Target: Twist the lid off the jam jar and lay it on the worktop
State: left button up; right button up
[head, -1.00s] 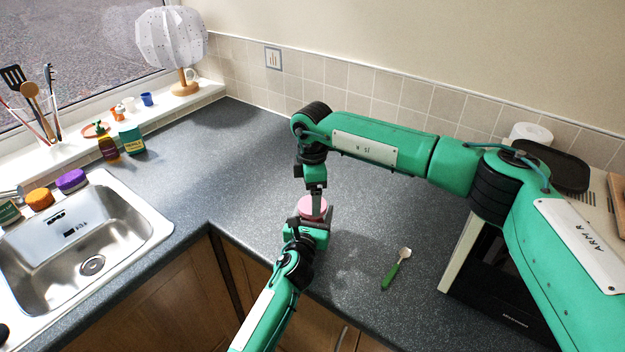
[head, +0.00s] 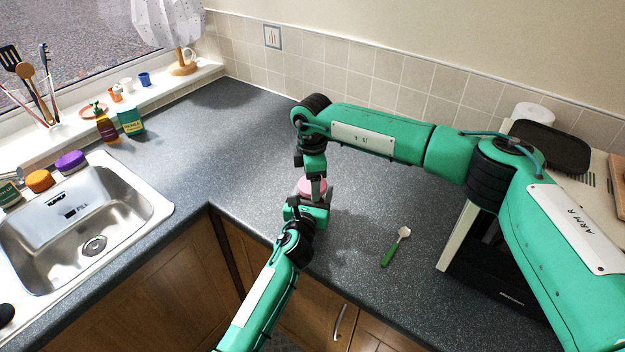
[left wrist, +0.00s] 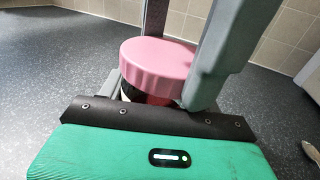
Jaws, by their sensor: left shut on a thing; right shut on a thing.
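The jam jar stands on the worktop (head: 250,150); its pink lid (head: 306,187) shows small behind my grippers. In the left wrist view the ribbed pink lid (left wrist: 155,62) sits on the jar's dark body (left wrist: 145,97), with no clear gap between them. My left gripper (head: 307,207) is shut on the jar body from the front, low down. My right gripper (head: 316,190) reaches down from above and is shut on the lid, with its grey fingers on opposite sides of it. Much of the jar is hidden by the grippers.
A green-handled spoon (head: 396,247) lies right of the jar. A black appliance (head: 485,262) stands further right, under my right arm. The sink (head: 85,225) is at the left; a soap bottle (head: 106,127) and green box (head: 131,121) stand behind it. The worktop left of the jar is clear.

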jog(key=n, duration=0.6)
jog(key=shift+w, duration=0.1)
jog(key=n, duration=0.6)
jog(key=shift+r+n, duration=0.1)
jog(key=shift+n, duration=0.2)
jog(key=n, duration=1.3)
jog(key=shift+n, duration=0.3)
jog(key=n, duration=0.4)
jog(key=shift+n, duration=0.3)
pick_arm(q)
jog(key=shift+f, duration=0.1)
pick_arm(e)
jog(key=n, duration=0.4)
jog(key=shift+n, duration=0.3)
jog(key=n, duration=0.4)
jog(key=shift+n, duration=0.3)
jog(key=n, duration=0.3)
jog(key=shift+r, duration=0.3)
jog(key=shift+r, duration=0.85)
